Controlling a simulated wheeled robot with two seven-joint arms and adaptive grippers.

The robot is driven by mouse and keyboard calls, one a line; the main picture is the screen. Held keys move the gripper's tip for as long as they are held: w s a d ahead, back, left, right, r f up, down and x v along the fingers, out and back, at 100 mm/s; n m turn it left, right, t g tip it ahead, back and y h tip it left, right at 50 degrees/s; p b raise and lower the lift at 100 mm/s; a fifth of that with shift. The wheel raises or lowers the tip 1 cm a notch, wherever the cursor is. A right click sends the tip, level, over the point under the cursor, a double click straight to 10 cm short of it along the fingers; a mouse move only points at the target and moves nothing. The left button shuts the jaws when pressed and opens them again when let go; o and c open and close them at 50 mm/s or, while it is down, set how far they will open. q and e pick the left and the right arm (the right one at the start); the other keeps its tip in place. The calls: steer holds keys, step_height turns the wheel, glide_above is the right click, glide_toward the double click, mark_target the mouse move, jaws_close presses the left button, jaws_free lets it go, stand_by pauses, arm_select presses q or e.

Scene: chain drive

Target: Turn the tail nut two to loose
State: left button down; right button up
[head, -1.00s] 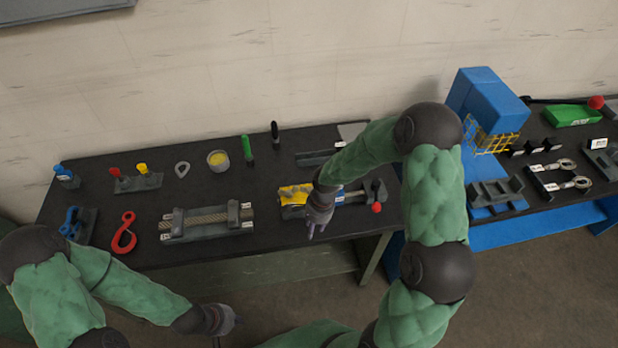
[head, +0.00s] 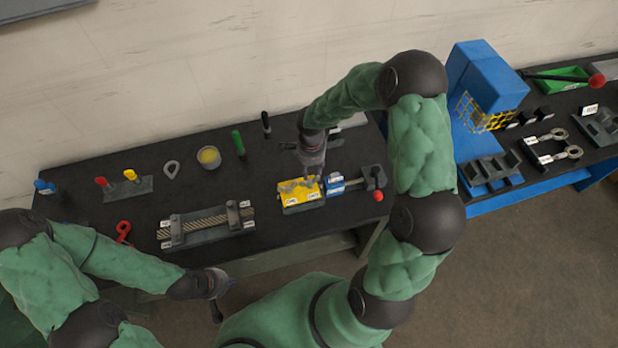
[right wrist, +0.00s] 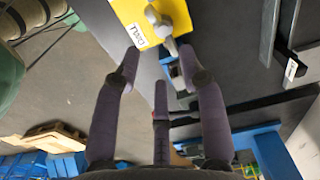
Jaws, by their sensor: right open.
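A yellow block (head: 302,202) with a white label sits on the black bench, with a grey fitting on its top; which part is tail nut two I cannot tell. In the right wrist view the yellow block (right wrist: 140,12) is at the top, with a grey bolt-like fitting (right wrist: 160,25) on it. My right gripper (head: 311,172) is above the block's back edge. Its fingers are spread and empty in the right wrist view (right wrist: 161,58), with the fitting beyond the tips, apart from them. My left gripper (head: 222,286) hangs in front of the bench; its opening is unclear.
A grey fixture with a rope (head: 206,224) lies left of the block. A blue-and-grey vise (head: 345,184) with a red knob adjoins it at right. A cup (head: 208,157) and a green-handled tool (head: 238,143) stand behind. A blue press (head: 485,75) stands farther right.

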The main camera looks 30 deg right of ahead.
mark_target(310, 180)
step_height(310, 180, down, 8)
steer(key=shift+w+f, duration=0.15)
steer(key=shift+f, duration=0.1)
steer(key=shift+c, duration=0.3)
jaws_close()
